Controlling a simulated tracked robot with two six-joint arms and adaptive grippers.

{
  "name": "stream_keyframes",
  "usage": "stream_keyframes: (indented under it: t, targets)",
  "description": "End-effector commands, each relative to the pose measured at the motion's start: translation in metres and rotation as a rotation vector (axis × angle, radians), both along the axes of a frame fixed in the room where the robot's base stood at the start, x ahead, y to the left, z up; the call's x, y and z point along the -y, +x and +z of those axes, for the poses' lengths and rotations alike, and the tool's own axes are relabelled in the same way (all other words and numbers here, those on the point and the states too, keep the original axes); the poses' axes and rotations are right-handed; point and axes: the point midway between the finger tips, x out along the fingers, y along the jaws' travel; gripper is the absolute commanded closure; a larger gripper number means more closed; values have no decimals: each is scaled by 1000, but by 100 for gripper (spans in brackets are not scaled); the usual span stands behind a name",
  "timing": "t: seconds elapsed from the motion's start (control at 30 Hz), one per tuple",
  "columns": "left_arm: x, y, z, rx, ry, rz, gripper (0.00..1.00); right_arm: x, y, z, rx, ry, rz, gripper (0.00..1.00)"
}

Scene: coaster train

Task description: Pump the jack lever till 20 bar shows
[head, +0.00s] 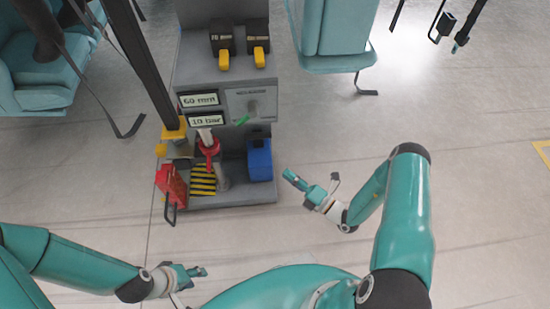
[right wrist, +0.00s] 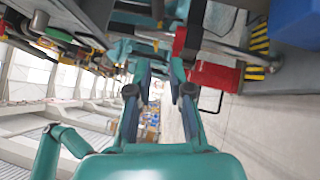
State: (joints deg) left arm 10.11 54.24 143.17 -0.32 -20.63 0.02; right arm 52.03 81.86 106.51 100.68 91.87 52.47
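A grey console stand holds two displays; the upper display (head: 199,100) reads 60 mm and the lower display (head: 207,120) reads 10 bar. A red handle (head: 209,150), which looks like the jack lever, stands below the displays, above a yellow-and-black striped plate (head: 203,181). My right gripper (head: 300,186) is right of the stand, apart from the lever; in the right wrist view its fingers (right wrist: 157,75) are spread with nothing clearly between them. My left gripper (head: 192,271) is low in front of the stand, touching nothing; its finger opening is unclear.
A blue box (head: 259,159) stands on the stand's base at the right. A red case (head: 171,187) with a black loop is at the base's left. Two yellow-handled black units (head: 240,39) sit on top. Teal seats (head: 335,35) flank the stand. The floor in front is clear.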

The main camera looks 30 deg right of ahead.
Motion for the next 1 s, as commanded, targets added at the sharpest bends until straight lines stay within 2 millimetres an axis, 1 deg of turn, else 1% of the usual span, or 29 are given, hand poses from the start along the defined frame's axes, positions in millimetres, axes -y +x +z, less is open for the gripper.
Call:
stream_keyframes:
  t: [0.03, 0.13, 0.17, 0.27, 0.37, 0.4, 0.47, 0.5, 0.57, 0.6, 0.63, 0.7, 0.8, 0.83, 0.9, 1.0]
  targets:
    - [0, 0, 0, 0, 0, 0, 60, 0, -1, -1, 12, -33, -5, 67]
    - [0, 0, 0, 0, 0, 0, 60, -4, -3, -4, 61, -162, -6, 50]
    - [0, 0, 0, 0, 0, 0, 60, -6, -3, -5, 84, -217, -2, 48]
    - [0, 0, 0, 0, 0, 0, 60, -15, -6, -11, 197, -452, 27, 48]
    - [0, 0, 0, 0, 0, 0, 60, -15, -4, -13, 380, -764, 66, 48]
    - [0, 0, -1, 0, 0, 0, 60, -12, -2, -12, 470, -901, 83, 48]
    - [0, 0, -3, 0, 0, 0, 60, -5, 2, -10, 618, -1109, 109, 48]
    - [0, 0, -4, 0, 0, 0, 60, 1, 6, -8, 722, -1248, 128, 48]
    - [0, 0, -6, 0, 0, 0, 60, 14, 13, -3, 890, -1455, 156, 48]
    - [0, 0, -7, 0, 0, 0, 60, 25, 19, 1, 1003, -1589, 175, 48]
    - [0, 0, -8, 0, 0, 0, 60, 34, 23, 5, 1087, -1686, 192, 48]
    - [0, 0, -12, 0, 0, 0, 60, 59, 38, 22, 1272, -1890, 230, 48]
    - [0, 0, -14, 0, 0, 0, 60, 81, 51, 47, 1354, -1988, 254, 48]
    - [0, 0, -15, 0, 0, 0, 60, 85, 54, 53, 1365, -2004, 252, 48]
    - [0, 0, -16, 0, 0, 0, 60, 89, 59, 63, 1377, -2025, 247, 48]
    - [0, 0, -17, 0, 0, 0, 60, 88, 64, 68, 1386, -2034, 244, 48]
